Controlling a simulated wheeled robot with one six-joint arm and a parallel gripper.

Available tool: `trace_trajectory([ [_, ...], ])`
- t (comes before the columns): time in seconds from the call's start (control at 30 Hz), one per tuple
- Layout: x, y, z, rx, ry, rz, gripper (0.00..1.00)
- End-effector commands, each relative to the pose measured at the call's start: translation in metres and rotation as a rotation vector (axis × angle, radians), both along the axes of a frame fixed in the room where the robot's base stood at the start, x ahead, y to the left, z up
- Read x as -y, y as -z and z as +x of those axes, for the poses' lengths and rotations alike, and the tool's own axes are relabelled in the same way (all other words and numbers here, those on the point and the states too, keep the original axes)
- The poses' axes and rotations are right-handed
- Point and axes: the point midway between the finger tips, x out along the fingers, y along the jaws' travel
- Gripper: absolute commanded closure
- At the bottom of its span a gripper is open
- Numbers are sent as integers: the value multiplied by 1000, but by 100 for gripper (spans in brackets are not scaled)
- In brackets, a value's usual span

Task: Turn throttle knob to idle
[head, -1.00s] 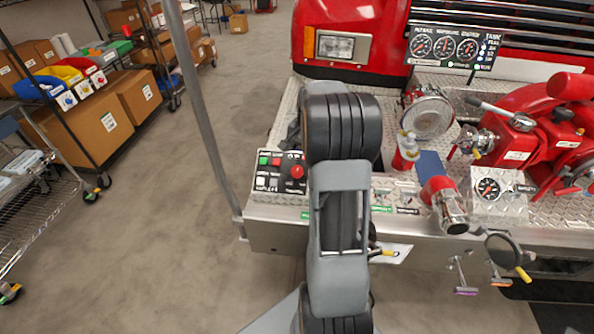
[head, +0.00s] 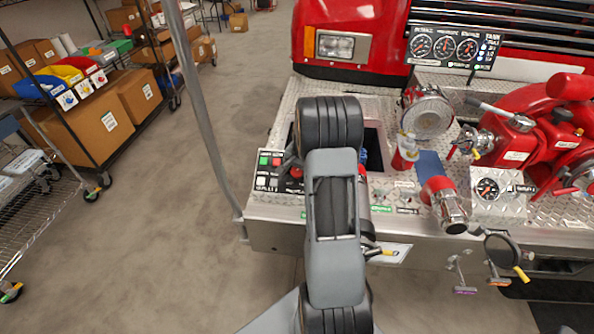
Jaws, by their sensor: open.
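A small black control panel (head: 266,173) sits at the left end of the truck's bumper deck. It has green, red and white buttons and a red round knob (head: 297,172) at its right side. Its labels are too small to read, so I cannot tell if this is the throttle knob. My gripper (head: 287,163) shows only as a dark piece beside my arm, over the panel's right part and close to the knob. It partly covers the knob. My arm hides the rest of it; it is open, and I cannot tell whether it touches the knob.
A red nozzle (head: 405,153), a red and chrome fitting (head: 444,205) and a red pump (head: 515,135) stand to the right. A gauge panel (head: 447,46) is behind them. A grey pole (head: 205,125) rises at the bumper's left corner.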

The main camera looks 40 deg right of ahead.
Motion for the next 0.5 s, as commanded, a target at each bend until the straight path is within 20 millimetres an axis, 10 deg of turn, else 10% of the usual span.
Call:
trace_trajectory([
  [0.5,0,0,0,0,0,0,74],
])
